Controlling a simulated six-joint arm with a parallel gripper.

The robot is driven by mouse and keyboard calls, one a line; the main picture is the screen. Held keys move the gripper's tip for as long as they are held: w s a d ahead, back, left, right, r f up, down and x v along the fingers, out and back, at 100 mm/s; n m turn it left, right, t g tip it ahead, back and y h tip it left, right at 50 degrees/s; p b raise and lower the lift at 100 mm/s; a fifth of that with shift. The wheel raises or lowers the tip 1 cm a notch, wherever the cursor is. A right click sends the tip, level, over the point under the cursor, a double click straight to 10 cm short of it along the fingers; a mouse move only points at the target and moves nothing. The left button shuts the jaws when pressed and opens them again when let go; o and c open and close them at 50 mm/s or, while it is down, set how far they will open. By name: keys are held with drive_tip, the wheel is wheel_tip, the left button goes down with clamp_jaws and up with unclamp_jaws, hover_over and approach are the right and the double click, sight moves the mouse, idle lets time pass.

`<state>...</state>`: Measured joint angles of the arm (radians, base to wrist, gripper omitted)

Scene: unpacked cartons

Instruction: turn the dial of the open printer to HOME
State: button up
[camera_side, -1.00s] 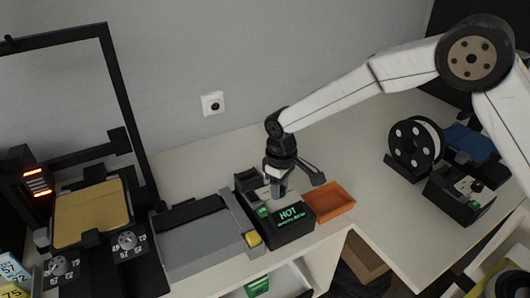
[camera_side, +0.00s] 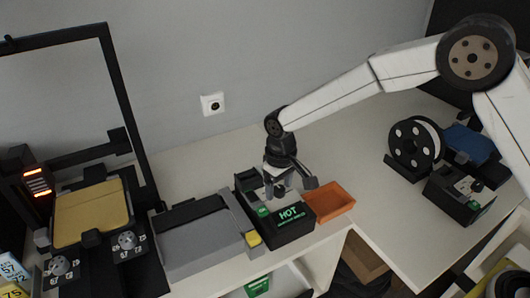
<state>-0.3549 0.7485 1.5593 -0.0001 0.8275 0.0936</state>
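The open printer (camera_side: 106,95) stands at the left, a black upright frame around a tan-yellow plate (camera_side: 92,212). Two silver dials are on its front: one at the right (camera_side: 127,241) and one at the left (camera_side: 60,266). Small white numbers surround them; I cannot read a HOME mark or tell where either dial points. My gripper (camera_side: 285,190) points down over a black box with a green HOT display (camera_side: 291,214), well right of the printer. Its fingers are small and partly overlap the box, so their opening and any contact are unclear.
A grey flat-topped unit (camera_side: 200,240) lies between printer and box. An orange tray (camera_side: 334,203) sits right of the box. A spool (camera_side: 416,143) and another black box (camera_side: 460,194) stand farther right. The table behind the grey unit is clear; its front edge is close.

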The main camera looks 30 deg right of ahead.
sight(280, 188)
idle(0.3)
drive_tip(key=shift+r, duration=3.9)
drive_tip(key=shift+d, duration=0.1)
drive_tip(key=shift+s+d, duration=0.3)
drive_tip(key=shift+d, duration=0.2)
drive_tip(key=s+d+f+m+t, duration=0.2)
drive_tip(key=s+d+f+m, duration=0.1)
drive_tip(key=s+d, duration=1.3)
drive_tip(key=s, duration=0.3)
drive_tip(key=shift+d+t, duration=0.3)
drive_tip(key=shift+c, duration=0.2)
